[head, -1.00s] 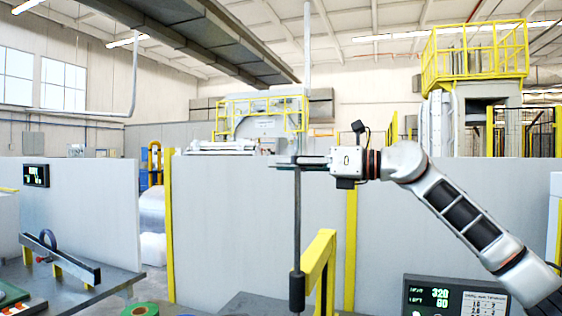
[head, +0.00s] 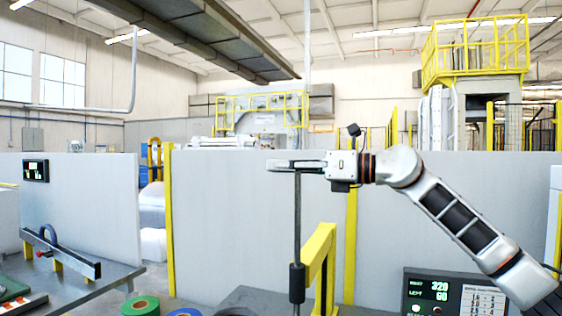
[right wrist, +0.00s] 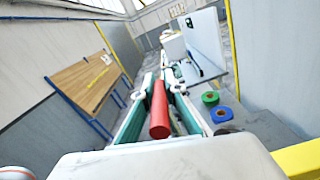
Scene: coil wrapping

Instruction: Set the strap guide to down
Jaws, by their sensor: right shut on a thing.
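My right gripper (head: 283,165) reaches in from the right in the head view, level, at the top of a thin upright grey rod (head: 297,220). The rod has a dark thick collar (head: 297,283) low down, beside a yellow bracket (head: 318,255). In the right wrist view my right gripper (right wrist: 162,88) has a red cylindrical grip (right wrist: 159,112) between its fingers and is shut on it. The fingers hide the red grip in the head view. I cannot tell for certain which of these parts is the strap guide. My left gripper is not in view.
A display panel (head: 430,290) stands at the lower right. A grey bench (head: 85,285) with a dark bar (head: 62,256) is at lower left. A green roll (head: 140,306) and a blue roll (head: 184,312) lie at the bottom. Grey partition walls (head: 235,225) stand behind.

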